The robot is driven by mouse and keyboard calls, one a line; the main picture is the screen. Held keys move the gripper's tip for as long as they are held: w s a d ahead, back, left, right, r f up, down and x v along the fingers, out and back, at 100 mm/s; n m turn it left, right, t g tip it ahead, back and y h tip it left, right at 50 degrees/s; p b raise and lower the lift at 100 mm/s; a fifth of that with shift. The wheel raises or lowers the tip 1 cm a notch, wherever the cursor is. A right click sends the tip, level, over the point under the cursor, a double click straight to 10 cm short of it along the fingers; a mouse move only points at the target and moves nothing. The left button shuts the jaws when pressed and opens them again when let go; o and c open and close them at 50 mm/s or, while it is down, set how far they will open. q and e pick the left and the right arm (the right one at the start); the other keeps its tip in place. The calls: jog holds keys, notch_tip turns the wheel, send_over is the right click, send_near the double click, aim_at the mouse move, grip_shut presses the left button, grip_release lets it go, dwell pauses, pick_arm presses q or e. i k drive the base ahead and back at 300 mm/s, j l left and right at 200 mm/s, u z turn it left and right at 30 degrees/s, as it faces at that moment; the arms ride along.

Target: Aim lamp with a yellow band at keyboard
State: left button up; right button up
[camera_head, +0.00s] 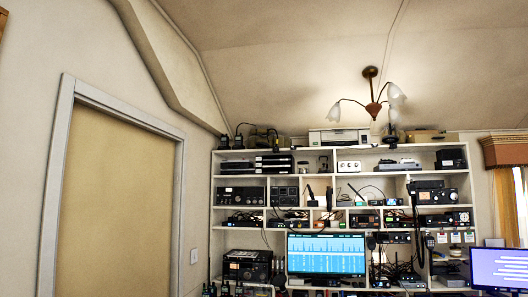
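I cannot make out a lamp with a yellow band in the head view. The only lamp I can clearly see is a ceiling lamp (374,102) with white shades, and no yellow band shows on it. I cannot make out a keyboard. The desk surface below the monitors is outside the bottom of the picture. Neither of my grippers is in view.
A white shelf unit (211,208) full of radio gear stands ahead. A monitor (326,254) showing a blue display sits at its lower middle. A second monitor (498,268) stands at the lower right. A tan door (115,205) is at the left.

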aim_at(262, 144)
jog(key=i+l, duration=0.25)
jog(key=i, duration=0.2)
jog(key=i+l, duration=0.3)
jog(key=i+l+z, duration=0.1)
jog(key=i+l, duration=0.15)
jog(key=i, duration=0.3)
jog(key=i+l, duration=0.2)
jog(key=i, duration=0.25)
jog(key=i+l, duration=0.25)
jog(key=i, duration=0.2)
jog(key=z, duration=0.05)
